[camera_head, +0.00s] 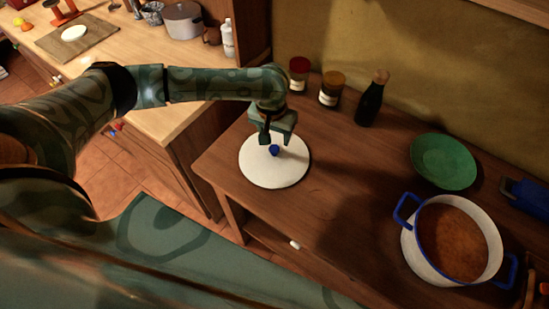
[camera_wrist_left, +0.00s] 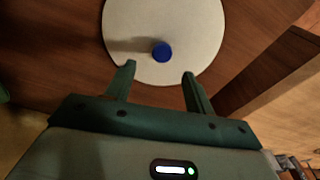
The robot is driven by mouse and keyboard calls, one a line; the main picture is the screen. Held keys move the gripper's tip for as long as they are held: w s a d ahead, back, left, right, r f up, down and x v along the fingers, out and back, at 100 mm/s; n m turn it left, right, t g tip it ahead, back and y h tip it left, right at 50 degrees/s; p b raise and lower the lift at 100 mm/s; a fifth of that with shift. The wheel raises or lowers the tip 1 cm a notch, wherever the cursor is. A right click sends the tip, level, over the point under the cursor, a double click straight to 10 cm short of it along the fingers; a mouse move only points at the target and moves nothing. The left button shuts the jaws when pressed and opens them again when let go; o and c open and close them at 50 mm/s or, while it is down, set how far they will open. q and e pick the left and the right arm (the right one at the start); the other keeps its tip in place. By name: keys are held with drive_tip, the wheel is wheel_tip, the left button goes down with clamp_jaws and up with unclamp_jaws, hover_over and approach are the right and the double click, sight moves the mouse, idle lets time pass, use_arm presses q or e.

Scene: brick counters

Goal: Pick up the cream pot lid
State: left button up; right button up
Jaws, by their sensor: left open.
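The cream pot lid (camera_head: 262,172) is a flat round disc with a blue knob (camera_head: 274,150). It lies on the wooden counter near its left end. My left gripper (camera_head: 276,140) is directly above the lid, fingers pointing down by the knob. In the left wrist view the lid (camera_wrist_left: 190,30) fills the top middle, with the blue knob (camera_wrist_left: 162,52) just beyond and between the fingertips of my open left gripper (camera_wrist_left: 158,72). The fingers appear apart from the knob. My right gripper is not in view.
A cream pot (camera_head: 488,222) with blue handles and brown contents stands at the right. A green plate (camera_head: 443,162), dark bottle (camera_head: 370,98) and two jars (camera_head: 330,90) (camera_head: 299,74) stand along the wall. The counter between lid and pot is clear.

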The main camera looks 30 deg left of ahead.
sight(274, 148)
use_arm(q)
wheel_tip(274, 148, down, 6)
drive_tip(key=shift+w+a+r+b, duration=0.1)
drive_tip(key=shift+b, duration=1.15)
drive_tip(key=shift+r, duration=0.1)
clamp_jaws()
